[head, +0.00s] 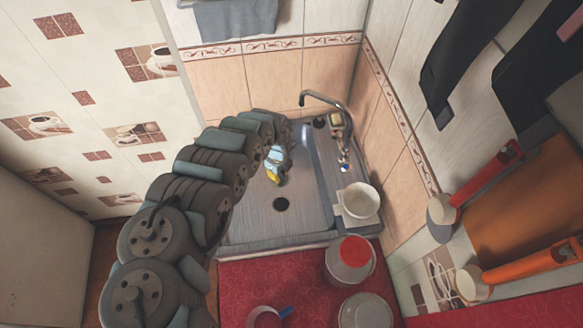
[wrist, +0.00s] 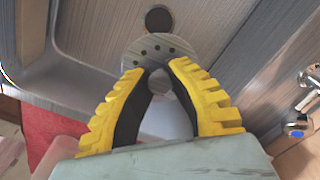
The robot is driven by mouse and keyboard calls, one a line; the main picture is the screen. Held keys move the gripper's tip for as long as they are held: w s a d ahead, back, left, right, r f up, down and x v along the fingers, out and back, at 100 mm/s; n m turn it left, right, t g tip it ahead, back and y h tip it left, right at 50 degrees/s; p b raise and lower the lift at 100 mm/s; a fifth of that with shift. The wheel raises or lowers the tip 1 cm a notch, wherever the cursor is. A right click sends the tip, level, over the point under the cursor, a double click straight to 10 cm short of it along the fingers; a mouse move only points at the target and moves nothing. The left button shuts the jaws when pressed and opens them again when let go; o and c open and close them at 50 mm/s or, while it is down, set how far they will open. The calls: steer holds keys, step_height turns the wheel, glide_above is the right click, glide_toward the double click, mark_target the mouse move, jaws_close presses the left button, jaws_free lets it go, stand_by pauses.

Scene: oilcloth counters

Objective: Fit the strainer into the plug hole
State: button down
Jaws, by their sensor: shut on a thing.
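The plug hole (head: 281,204) is a dark round opening in the bottom of the metal sink (head: 240,215). It also shows at the top of the wrist view (wrist: 158,19). The strainer (wrist: 147,46) is a pale round disc with small dark holes. My gripper (wrist: 157,68), with yellow ribbed fingers, is shut on the strainer at its near side. In the wrist view the strainer appears just below the plug hole, with its edge close to the hole's rim. I cannot tell its height above the sink. In the head view my gripper (head: 273,178) is above the sink, behind the hole; the strainer is not discernible there.
A tap (head: 325,100) stands at the back of the sink. A white bowl (head: 360,201) sits at the sink's right side. The sink floor around the hole is clear.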

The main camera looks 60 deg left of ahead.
steer(key=shift+s+a+f+b, duration=0.1)
steer(key=shift+a+f+b, duration=0.05)
steer(key=shift+f+b, duration=1.1)
steer(key=b, duration=1.4)
glide_above(281, 205)
steer(key=f, duration=1.6)
steer(key=shift+d, duration=0.2)
steer(key=shift+f+b, duration=1.15)
steer(key=shift+f, duration=0.55)
steer(key=shift+f+b, duration=0.45)
steer(key=shift+f, duration=0.4)
steer(key=c, duration=1)
jaws_free()
steer(key=shift+c, duration=0.2)
